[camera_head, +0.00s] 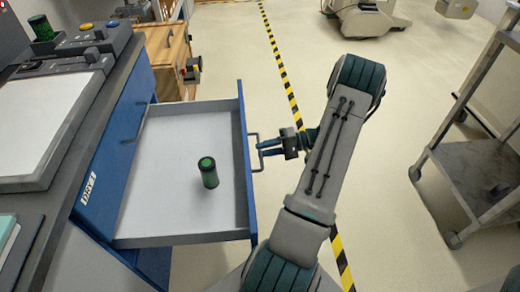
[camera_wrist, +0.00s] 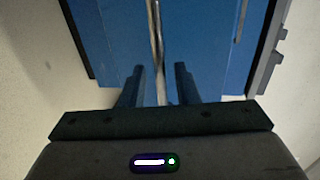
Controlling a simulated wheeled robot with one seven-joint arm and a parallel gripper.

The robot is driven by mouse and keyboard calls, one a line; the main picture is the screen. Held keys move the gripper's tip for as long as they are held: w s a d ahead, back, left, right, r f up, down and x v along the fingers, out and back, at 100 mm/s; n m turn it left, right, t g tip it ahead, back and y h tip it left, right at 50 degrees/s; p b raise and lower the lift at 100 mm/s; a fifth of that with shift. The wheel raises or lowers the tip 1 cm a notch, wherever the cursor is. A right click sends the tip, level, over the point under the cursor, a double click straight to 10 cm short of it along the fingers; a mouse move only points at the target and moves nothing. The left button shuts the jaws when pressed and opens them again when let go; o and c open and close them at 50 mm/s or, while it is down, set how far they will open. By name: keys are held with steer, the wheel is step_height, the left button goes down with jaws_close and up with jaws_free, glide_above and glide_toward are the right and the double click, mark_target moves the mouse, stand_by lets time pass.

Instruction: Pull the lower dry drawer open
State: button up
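A drawer with a blue front (camera_head: 242,165) and a pale inside stands pulled far out of the blue cabinet, below a closed face labelled "DRY 1" (camera_head: 90,190). My gripper (camera_head: 265,148) is at the metal handle (camera_head: 252,138) on the outer side of the drawer front. In the wrist view the handle bar (camera_wrist: 156,35) runs between my two fingers (camera_wrist: 159,68), with a visible gap on each side. The fingers are apart. The open drawer's own label is not visible.
A grey counter (camera_head: 52,195) with a control panel and another green canister (camera_head: 41,27) lies at left. A wooden cabinet (camera_head: 165,60) stands behind the drawer. A grey metal cart (camera_head: 470,165) stands at right. Floor between is clear, with striped tape (camera_head: 285,78).

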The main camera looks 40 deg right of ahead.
steer(key=p+v, duration=0.2)
steer(key=v, duration=0.9)
steer(key=shift+s+d, duration=0.25)
steer(key=shift+d, duration=0.05)
